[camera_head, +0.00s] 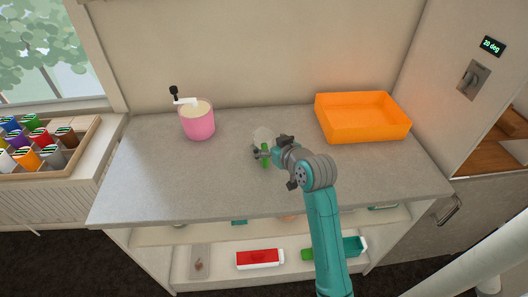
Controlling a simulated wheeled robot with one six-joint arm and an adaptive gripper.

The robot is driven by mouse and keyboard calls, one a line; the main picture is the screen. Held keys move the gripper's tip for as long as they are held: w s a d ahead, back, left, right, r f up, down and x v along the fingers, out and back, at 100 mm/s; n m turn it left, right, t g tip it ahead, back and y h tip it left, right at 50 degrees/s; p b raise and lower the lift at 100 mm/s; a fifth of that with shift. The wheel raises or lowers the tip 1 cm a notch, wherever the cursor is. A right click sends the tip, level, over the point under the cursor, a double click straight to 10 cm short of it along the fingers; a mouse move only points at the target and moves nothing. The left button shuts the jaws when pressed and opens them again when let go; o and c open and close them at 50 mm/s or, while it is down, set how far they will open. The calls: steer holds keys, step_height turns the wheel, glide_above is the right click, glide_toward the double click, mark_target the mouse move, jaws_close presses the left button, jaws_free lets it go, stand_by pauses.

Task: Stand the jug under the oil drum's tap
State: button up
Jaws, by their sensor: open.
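A pale, see-through vessel (264,134), which looks like the jug, stands on the grey counter near its middle. An upright green part (265,156) shows just in front of it and may be its handle. My gripper (269,153) is open at this green part, with its dark fingers close by. I cannot tell whether they touch it. My gripper and wrist cover part of the area to the right of it. I cannot make out an oil drum or a tap in this view.
A pink pot with a crank (198,122) stands at the back left of the counter (160,180). An orange tray (362,133) stands at the back right. Shelves below hold a red block (258,257) and other items. A crate of coloured jars (88,155) is left.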

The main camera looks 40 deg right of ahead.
mark_target(264, 139)
steer(key=x, duration=0.5)
steer(key=shift+s+d, duration=0.15)
steer(key=shift+d, duration=0.1)
steer(key=shift+c, duration=0.3)
steer(key=c, duration=1.4)
